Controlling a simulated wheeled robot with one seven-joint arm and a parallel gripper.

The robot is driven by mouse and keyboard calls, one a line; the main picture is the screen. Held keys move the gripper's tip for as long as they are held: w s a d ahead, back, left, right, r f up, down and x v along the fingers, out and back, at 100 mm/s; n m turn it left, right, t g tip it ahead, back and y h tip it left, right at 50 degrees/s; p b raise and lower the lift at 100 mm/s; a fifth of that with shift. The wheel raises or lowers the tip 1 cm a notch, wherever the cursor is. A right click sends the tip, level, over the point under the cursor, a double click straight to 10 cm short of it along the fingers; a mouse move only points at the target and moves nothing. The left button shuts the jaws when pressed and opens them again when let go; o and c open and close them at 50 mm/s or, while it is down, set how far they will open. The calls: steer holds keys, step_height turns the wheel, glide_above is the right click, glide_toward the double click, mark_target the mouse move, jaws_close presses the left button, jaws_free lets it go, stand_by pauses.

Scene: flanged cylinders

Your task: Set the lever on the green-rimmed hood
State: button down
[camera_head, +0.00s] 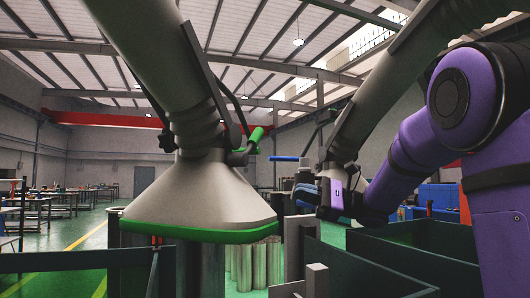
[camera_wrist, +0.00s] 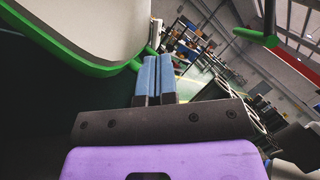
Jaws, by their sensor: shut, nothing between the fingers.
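The green-rimmed hood (camera_head: 200,200) hangs at centre left in the head view, a grey flared cone under a duct. Its green lever (camera_head: 255,139) sticks out at the right of the hood's neck, tilted up to the right. In the wrist view the hood (camera_wrist: 95,25) fills the upper left, and a green bar (camera_wrist: 257,38), seemingly the lever, is at the upper right. My gripper (camera_head: 302,188) is to the right of the hood and below the lever, apart from both. Its blue fingers (camera_wrist: 158,62) are together and empty.
A second duct (camera_head: 365,110) comes down at the right, behind my gripper, with a blue lever (camera_head: 284,158) near it. Dark panel walls (camera_head: 415,240) stand at the lower right. Metal cylinders (camera_head: 255,262) stand below the hood.

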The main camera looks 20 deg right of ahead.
mark_target(248, 145)
steer(key=a+r+y, duration=0.2)
steer(key=a+r, duration=0.7)
steer(key=r, duration=0.1)
steer(key=shift+w+a+n+g, duration=0.25)
steer(key=shift+n+g, duration=0.05)
steer(key=shift+r+y, duration=0.1)
steer(key=shift+y, duration=0.2)
